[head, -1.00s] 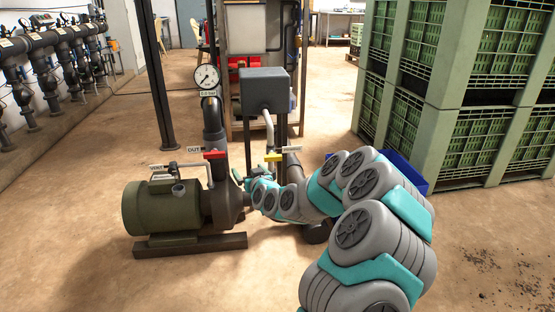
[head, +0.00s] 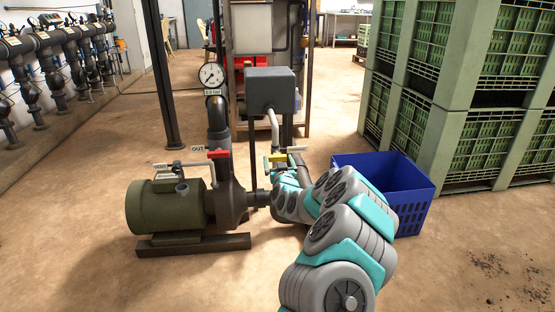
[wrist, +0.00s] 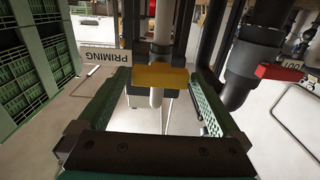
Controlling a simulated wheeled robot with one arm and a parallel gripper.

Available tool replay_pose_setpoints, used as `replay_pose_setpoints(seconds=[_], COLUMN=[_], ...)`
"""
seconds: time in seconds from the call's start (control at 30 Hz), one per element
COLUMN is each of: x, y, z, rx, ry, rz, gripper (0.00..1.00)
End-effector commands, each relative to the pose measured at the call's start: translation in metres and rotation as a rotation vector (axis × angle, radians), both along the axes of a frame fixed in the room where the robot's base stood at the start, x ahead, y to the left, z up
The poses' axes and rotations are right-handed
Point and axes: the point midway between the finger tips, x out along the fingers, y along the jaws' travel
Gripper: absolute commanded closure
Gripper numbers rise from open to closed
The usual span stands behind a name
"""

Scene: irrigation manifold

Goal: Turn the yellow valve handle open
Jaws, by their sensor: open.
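The yellow valve handle (head: 277,158) sits on the pipe right of the pump, under the grey box. In the wrist view the yellow handle (wrist: 160,77) lies crosswise in front of a pale pipe, beside a PRIMING label (wrist: 103,57). My gripper (wrist: 161,84) is open, with one green finger on each side of the handle's picture. I cannot tell whether either finger touches it. In the head view my arm reaches up to the valve from the lower right, and the gripper is small and partly hidden there.
A red handle (head: 218,154) marked OUT is left of the yellow one, above the green pump motor (head: 163,208). A pressure gauge (head: 211,75) stands above. A blue crate (head: 409,205) and stacked green crates (head: 455,110) are at the right. Floor in front is clear.

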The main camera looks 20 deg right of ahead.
Motion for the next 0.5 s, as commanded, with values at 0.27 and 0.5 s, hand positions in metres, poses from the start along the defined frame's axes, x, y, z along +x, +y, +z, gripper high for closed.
replay_pose_setpoints(seconds=[0.27, 0.5], x=[0.016, 0.018], y=[-0.004, -0.005], z=[0.001, 0.001], rx=[0.0, 0.001], ry=[-0.001, -0.001], rz=[0.0, 0.0], gripper=[0.0, 0.0])
